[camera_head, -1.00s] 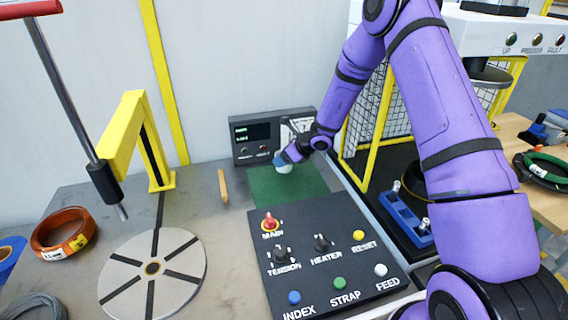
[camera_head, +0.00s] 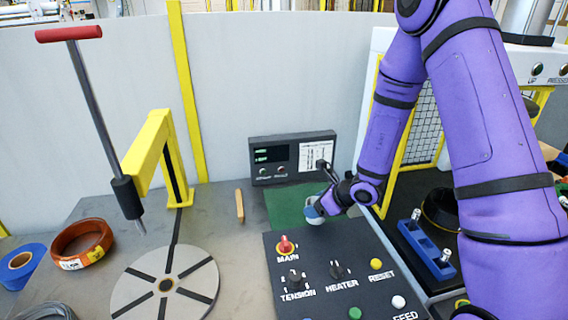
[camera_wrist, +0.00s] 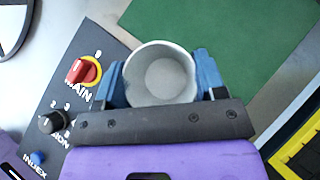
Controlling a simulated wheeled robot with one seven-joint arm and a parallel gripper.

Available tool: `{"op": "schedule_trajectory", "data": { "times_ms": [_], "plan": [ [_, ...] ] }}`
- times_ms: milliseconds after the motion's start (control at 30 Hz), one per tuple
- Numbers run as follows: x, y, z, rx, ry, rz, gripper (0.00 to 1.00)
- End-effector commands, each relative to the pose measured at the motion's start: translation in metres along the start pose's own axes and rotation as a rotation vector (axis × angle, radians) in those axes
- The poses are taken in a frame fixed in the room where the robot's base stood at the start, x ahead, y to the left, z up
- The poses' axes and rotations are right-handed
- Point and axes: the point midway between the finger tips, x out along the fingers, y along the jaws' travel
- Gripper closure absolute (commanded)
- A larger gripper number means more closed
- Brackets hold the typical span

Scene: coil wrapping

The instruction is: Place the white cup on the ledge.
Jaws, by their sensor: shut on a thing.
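The white cup (camera_wrist: 160,75) is held between the blue fingers of my gripper (camera_wrist: 161,82) in the wrist view, its open mouth facing the camera and its inside empty. In the head view the cup (camera_head: 313,215) is small and partly covered by my gripper (camera_head: 318,206). It appears over the right near part of the green mat (camera_head: 284,203), close behind the black control box. I cannot tell whether it touches the mat. I cannot pick out with certainty which surface is the ledge; a pale partition wall (camera_head: 285,70) with a top edge stands behind the table.
The control box (camera_head: 330,262) with knobs and buttons is in front of the cup. A display unit (camera_head: 290,157) stands behind the mat. A wooden stick (camera_head: 239,206), turntable (camera_head: 150,285) and orange coil (camera_head: 82,244) lie left. A blue fixture (camera_head: 425,248) is right.

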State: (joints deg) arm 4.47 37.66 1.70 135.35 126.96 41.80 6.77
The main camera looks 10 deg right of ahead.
Motion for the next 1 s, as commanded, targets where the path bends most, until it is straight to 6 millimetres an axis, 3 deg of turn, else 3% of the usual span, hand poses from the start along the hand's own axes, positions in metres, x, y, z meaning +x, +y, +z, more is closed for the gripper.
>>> {"op": "schedule_trajectory", "data": {
  "times_ms": [167, 633, 1000],
  "plan": [
    [-0.007, 0.001, 0.007, -0.002, -0.001, -0.001, 0.62],
    [-0.05, 0.0, 0.053, -0.002, -0.002, -0.002, 0.62],
    [-0.057, -0.082, 0.089, 0.2, 0.013, -0.234, 0.62]
  ]
}}
